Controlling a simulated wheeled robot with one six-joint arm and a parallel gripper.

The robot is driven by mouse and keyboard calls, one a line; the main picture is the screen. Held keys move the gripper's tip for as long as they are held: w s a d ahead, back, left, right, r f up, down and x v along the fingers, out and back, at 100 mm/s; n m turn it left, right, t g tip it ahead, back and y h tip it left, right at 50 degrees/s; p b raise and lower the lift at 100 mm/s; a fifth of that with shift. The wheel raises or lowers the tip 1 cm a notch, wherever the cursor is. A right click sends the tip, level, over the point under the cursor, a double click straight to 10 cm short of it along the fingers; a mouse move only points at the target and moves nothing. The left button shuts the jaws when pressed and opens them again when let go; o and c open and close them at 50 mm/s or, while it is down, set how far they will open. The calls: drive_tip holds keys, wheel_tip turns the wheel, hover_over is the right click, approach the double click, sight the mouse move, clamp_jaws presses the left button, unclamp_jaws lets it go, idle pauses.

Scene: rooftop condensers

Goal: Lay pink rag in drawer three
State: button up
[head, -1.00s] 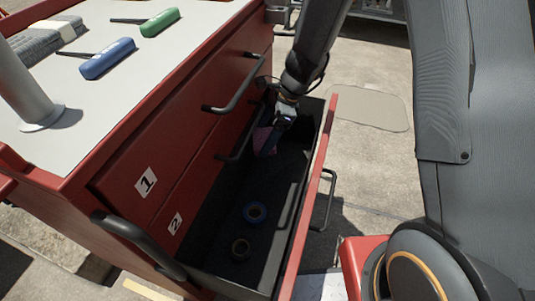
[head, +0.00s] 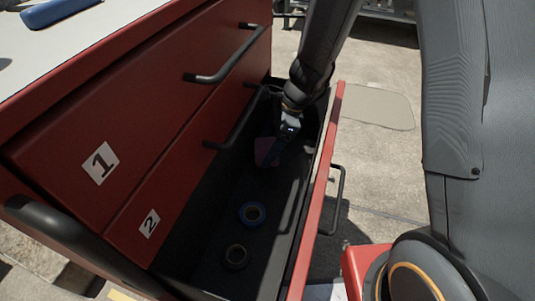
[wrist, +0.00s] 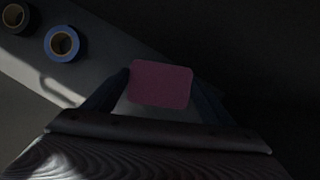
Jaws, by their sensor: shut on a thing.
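The pink rag (wrist: 160,84) is a flat rounded rectangle between the fingers of my gripper (wrist: 160,100) in the wrist view. In the head view the rag (head: 266,151) shows dimly in shadow at my gripper (head: 276,148). My gripper is shut on the rag and reaches down inside the open drawer (head: 316,190), toward its far end. The drawer lies below the fronts labelled 1 and 2; its own label is out of sight. I cannot tell whether the rag touches the drawer floor.
A blue tape roll (head: 252,213) and a dark tape roll (head: 236,257) lie on the drawer floor, nearer than my gripper. They also show in the wrist view. The closed drawer fronts and their handles (head: 222,60) stand close on the left. The drawer floor between rolls and gripper looks clear.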

drive_tip(key=shift+f+b, duration=1.6)
drive_tip(key=shift+b, duration=0.05)
drive_tip(key=shift+f, duration=0.1)
drive_tip(key=o, duration=1)
drive_tip(key=p+v, duration=0.6)
drive_tip(key=v, duration=0.6)
drive_tip(key=shift+r, duration=0.25)
